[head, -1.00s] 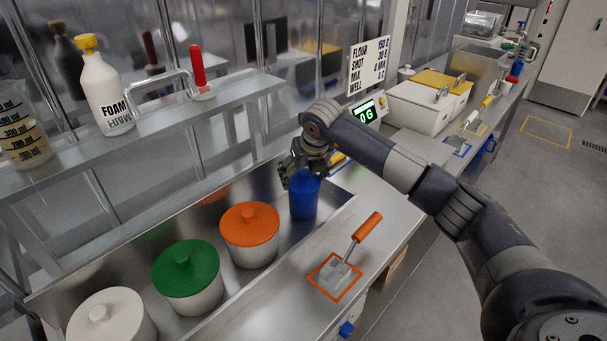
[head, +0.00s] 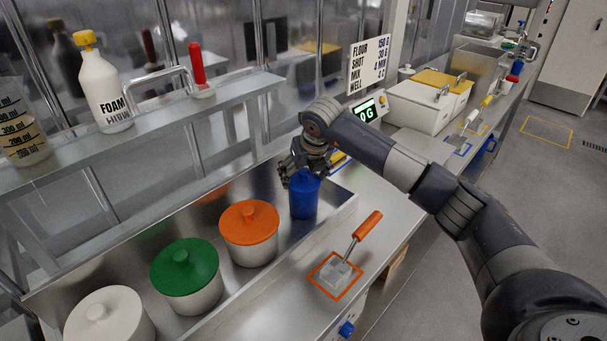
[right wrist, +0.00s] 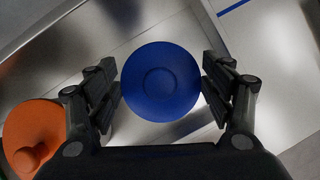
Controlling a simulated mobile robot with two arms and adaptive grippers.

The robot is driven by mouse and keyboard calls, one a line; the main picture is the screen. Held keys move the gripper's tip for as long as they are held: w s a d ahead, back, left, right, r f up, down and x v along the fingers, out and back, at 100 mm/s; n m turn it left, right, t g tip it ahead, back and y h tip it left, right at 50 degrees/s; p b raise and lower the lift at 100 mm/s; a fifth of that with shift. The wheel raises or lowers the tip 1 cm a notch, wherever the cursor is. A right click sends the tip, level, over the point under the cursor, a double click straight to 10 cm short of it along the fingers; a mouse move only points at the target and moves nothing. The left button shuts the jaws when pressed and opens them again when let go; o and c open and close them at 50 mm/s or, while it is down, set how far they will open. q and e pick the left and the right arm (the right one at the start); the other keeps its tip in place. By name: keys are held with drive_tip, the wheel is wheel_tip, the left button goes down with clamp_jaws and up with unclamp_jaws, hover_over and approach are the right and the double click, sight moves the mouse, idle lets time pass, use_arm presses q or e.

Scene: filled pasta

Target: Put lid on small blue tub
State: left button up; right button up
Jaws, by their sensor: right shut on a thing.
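The small blue tub (head: 304,204) stands upright in the right end of the steel trough. Its round blue lid (right wrist: 161,82), with a raised ring or knob in the middle, fills the centre of the right wrist view. My right gripper (head: 303,172) is above the tub, pointing down. In the right wrist view my right gripper (right wrist: 161,88) has a finger on each side of the lid, shut on it at the rim. The lid is at the tub's top; I cannot tell whether it is fully seated. The tub's body is hidden below the lid in the wrist view. My left gripper is out of view.
An orange-lidded pot (head: 249,236), a green-lidded pot (head: 186,272) and a white-lidded pot (head: 108,318) line the trough (head: 337,208) to the left. A shelf with a foam bottle (head: 103,85) runs behind.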

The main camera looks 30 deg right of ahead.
idle(0.3)
drive_tip(key=o, duration=1)
drive_tip(key=shift+o, duration=0.4)
drive_tip(key=shift+r, duration=0.1)
drive_tip(key=shift+r+p, duration=1.9)
drive_tip(key=shift+r, duration=1.5)
clamp_jaws()
drive_tip(key=shift+f, duration=0.25)
